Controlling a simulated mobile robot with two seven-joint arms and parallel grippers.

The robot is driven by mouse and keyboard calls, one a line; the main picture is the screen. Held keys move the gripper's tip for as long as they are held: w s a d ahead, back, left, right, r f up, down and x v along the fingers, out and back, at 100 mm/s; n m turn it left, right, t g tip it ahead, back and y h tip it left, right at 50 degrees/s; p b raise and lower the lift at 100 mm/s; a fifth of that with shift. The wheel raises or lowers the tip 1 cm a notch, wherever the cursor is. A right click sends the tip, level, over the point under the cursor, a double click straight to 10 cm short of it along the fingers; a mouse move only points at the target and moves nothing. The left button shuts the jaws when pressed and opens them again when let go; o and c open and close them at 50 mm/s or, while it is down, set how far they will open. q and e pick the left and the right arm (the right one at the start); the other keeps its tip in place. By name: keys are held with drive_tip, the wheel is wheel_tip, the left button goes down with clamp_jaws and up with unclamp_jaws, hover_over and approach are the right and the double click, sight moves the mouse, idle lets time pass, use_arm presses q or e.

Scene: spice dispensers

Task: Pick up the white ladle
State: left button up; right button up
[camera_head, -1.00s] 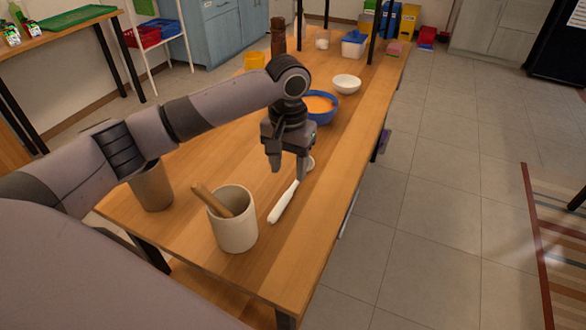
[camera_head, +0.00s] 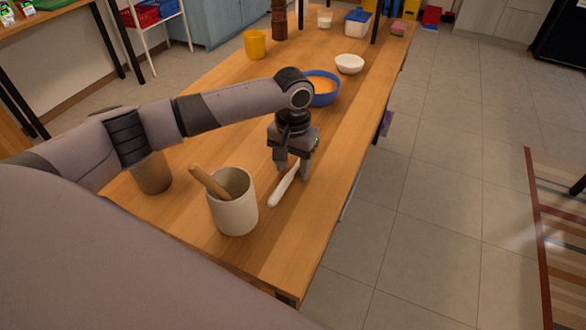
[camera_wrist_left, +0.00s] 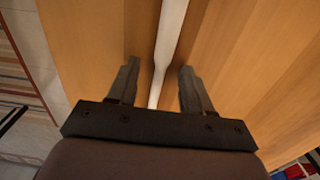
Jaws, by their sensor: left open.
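The white ladle (camera_head: 283,189) lies on the wooden table, its handle pointing toward the near side. Its far end is hidden behind my left gripper in the head view. My left gripper (camera_head: 292,174) is open and points down over the ladle, with a finger on either side of the handle. In the left wrist view the white handle (camera_wrist_left: 167,45) runs between the two open fingers (camera_wrist_left: 157,88) without visible contact. My right gripper is not in view.
A cream crock (camera_head: 236,208) with a wooden pestle-like handle stands left of the ladle, near a brown cup (camera_head: 152,175). A blue bowl (camera_head: 322,92) and a white bowl (camera_head: 349,64) stand beyond the gripper. The table's right edge is close to the gripper.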

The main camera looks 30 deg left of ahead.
use_arm(q)
clamp_jaws()
drive_tip(key=shift+r, duration=0.15)
